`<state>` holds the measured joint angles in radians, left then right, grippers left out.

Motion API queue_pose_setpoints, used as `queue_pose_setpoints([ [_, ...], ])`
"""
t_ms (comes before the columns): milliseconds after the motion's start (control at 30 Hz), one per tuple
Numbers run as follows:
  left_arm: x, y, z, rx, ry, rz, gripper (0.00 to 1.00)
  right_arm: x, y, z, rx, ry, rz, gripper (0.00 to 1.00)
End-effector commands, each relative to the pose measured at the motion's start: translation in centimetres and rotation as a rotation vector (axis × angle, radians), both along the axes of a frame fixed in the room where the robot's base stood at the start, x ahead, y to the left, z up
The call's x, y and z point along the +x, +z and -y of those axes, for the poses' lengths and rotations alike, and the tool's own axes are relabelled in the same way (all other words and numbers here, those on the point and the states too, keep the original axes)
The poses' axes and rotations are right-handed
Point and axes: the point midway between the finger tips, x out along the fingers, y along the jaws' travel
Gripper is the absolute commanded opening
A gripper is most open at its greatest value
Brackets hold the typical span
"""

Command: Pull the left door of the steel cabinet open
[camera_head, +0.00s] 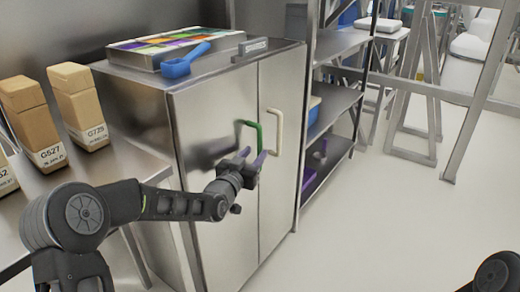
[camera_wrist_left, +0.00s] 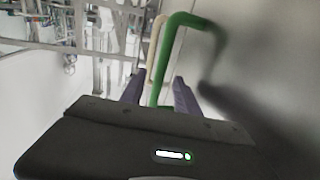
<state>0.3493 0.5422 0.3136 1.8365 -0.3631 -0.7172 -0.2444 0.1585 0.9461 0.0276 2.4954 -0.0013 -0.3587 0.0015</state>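The steel cabinet's left door (camera_head: 218,135) looks shut, flush beside the right door (camera_head: 282,90). The left door carries a green handle (camera_head: 259,133), a bent bar standing off the steel; the right door has a cream handle (camera_head: 277,130). My left gripper (camera_head: 252,157) is at the lower part of the green handle, its purple-grey fingers pointing toward the door. In the left wrist view, the green handle (camera_wrist_left: 168,45) runs down between the two spread fingers (camera_wrist_left: 160,92), with gaps at both sides. The gripper body hides the handle's near end there. My right gripper is out of view.
On the cabinet top are a tray of coloured squares (camera_head: 165,45), a blue scoop (camera_head: 184,62) and a grey block (camera_head: 252,46). Open shelves (camera_head: 335,105) adjoin at right.

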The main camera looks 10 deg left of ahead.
Motion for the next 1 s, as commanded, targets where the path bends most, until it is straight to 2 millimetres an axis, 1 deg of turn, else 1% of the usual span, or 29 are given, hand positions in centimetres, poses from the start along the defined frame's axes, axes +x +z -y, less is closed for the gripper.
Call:
queue_pose_setpoints([
  [33, 0.9, -0.1, 0.3, -0.001, -0.001, 0.000, 0.38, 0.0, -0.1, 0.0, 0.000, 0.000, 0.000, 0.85],
  [100, 2.0, -0.1, 0.5, -0.001, -0.001, 0.001, 0.38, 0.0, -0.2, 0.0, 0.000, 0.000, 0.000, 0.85],
  [200, 3.2, -0.1, 0.6, 0.000, 0.000, 0.001, 0.38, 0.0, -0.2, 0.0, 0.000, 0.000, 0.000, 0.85],
  [300, 4.0, 0.0, 0.8, 0.000, 0.000, 0.000, 0.38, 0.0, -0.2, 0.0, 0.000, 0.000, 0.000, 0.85],
  [400, 4.3, 0.0, 0.8, 0.000, 0.000, -0.001, 0.38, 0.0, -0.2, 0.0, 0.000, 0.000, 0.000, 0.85],
  [633, 4.3, 0.0, 0.8, 0.000, 0.000, -0.001, 0.37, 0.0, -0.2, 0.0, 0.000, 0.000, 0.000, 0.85],
  [1000, 4.2, 0.0, 0.8, 0.000, 0.000, -0.001, 0.07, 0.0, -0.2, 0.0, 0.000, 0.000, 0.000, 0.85],
])
